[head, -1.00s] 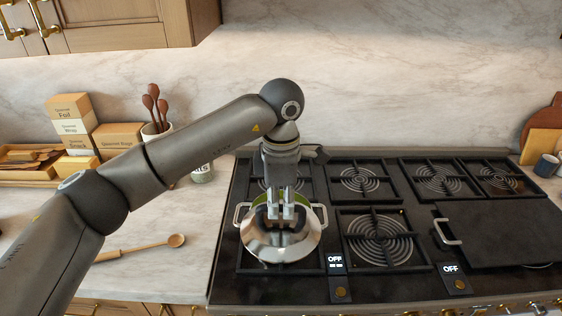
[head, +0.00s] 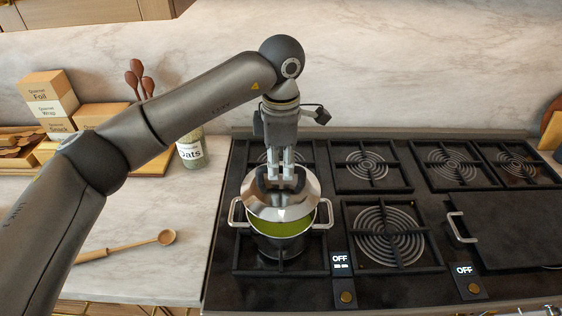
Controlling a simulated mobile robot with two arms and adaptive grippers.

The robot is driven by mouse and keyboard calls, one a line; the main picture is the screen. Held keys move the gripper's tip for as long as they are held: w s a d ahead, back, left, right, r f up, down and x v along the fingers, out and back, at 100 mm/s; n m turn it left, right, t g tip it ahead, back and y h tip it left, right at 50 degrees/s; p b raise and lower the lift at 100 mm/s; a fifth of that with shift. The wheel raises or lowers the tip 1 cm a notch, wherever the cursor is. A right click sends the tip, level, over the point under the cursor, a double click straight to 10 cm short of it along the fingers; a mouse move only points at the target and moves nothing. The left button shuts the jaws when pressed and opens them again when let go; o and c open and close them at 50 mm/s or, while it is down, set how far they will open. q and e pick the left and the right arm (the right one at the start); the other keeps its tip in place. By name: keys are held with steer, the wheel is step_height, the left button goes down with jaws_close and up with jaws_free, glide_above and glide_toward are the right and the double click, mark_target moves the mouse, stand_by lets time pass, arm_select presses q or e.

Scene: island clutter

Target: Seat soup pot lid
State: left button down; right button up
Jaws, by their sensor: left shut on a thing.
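The soup pot (head: 281,243) stands on the front left burner, with a handle at each side and green soup (head: 281,228) showing inside. The shiny metal lid (head: 270,205) is above the pot, over its far part, and looks tilted. The near part of the pot's opening is uncovered. I cannot tell whether the lid touches the far rim. My left gripper (head: 281,178) points down and is shut on the lid at its top. My right gripper is not in view.
The black stove (head: 325,220) has several burners, and a flat black griddle (head: 510,228) with a handle lies on its right. A wooden spoon (head: 125,246), an oats jar (head: 191,150) and stacked boxes (head: 50,98) are on the left counter. The marble wall (head: 400,80) rises behind.

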mark_target(282, 181)
arm_select(q)
steer(key=shift+w+f, duration=0.15)
steer(key=shift+w, duration=0.1)
steer(key=shift+w+f+b, duration=0.2)
steer(key=shift+f+b, duration=0.1)
steer(key=shift+b, duration=0.15)
steer(key=shift+s+f+b, duration=0.1)
steer(key=shift+f+b, duration=0.7)
steer(key=shift+f, duration=0.05)
steer(key=shift+f+b, duration=0.5)
steer(key=shift+f, duration=0.1)
steer(key=shift+f+b, duration=0.55)
steer(key=shift+f, duration=0.15)
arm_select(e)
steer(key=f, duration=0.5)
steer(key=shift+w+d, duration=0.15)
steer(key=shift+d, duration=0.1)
arm_select(q)
steer(key=shift+f, duration=0.15)
steer(key=shift+f+b, duration=0.3)
steer(key=shift+b, duration=0.2)
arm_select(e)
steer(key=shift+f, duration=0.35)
